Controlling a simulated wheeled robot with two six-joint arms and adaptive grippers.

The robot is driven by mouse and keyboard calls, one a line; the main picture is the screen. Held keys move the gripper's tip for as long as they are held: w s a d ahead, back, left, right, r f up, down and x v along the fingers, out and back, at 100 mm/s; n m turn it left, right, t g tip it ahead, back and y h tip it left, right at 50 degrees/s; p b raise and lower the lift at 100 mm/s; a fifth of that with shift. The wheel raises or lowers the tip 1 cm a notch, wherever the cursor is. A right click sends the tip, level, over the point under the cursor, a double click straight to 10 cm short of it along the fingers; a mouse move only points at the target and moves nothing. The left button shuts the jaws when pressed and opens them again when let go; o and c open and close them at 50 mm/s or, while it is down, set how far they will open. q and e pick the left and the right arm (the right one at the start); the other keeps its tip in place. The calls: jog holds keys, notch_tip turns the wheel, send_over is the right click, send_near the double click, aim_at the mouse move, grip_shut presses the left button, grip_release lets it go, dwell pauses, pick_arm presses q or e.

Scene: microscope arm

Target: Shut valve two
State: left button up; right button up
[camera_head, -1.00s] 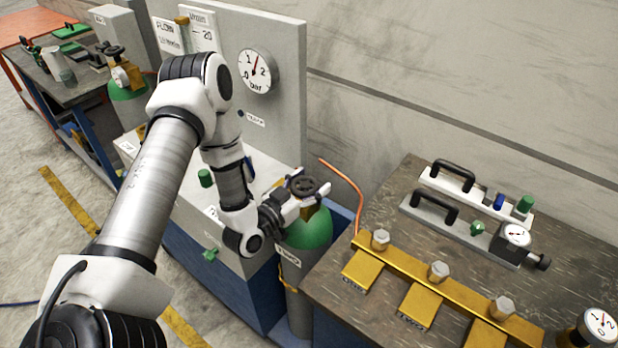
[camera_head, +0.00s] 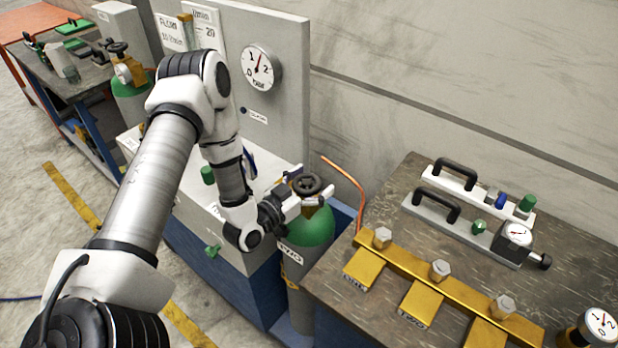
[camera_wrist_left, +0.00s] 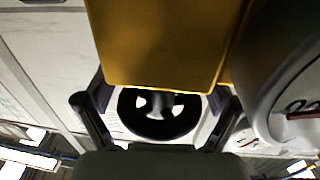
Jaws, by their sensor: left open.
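The green gas cylinder (camera_head: 308,232) labelled TWO stands in a blue holder, with a black handwheel (camera_head: 306,183) on its brass valve. My left gripper (camera_head: 308,192) is at this handwheel, with its open fingers on either side. In the left wrist view, the dark handwheel (camera_wrist_left: 160,115) lies between the spread fingers (camera_wrist_left: 160,120). I cannot tell whether they touch it. The yellow valve body (camera_wrist_left: 165,45) fills the upper middle, and part of a gauge (camera_wrist_left: 290,100) shows at the right. My right gripper is not in view.
A workbench (camera_head: 330,285) on the right holds a brass manifold (camera_head: 400,257) with several bolts and tags, and handled plates with a gauge (camera_head: 517,233). A panel (camera_head: 290,110) with a bar gauge (camera_head: 258,67) stands behind my arm. Another green cylinder (camera_head: 130,90) stands at the far left.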

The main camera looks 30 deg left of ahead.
pick_arm(q)
jog(key=s+a, duration=0.2)
jog(key=s, duration=0.9)
jog(key=shift+s, duration=0.35)
jog(key=shift+o, duration=0.6)
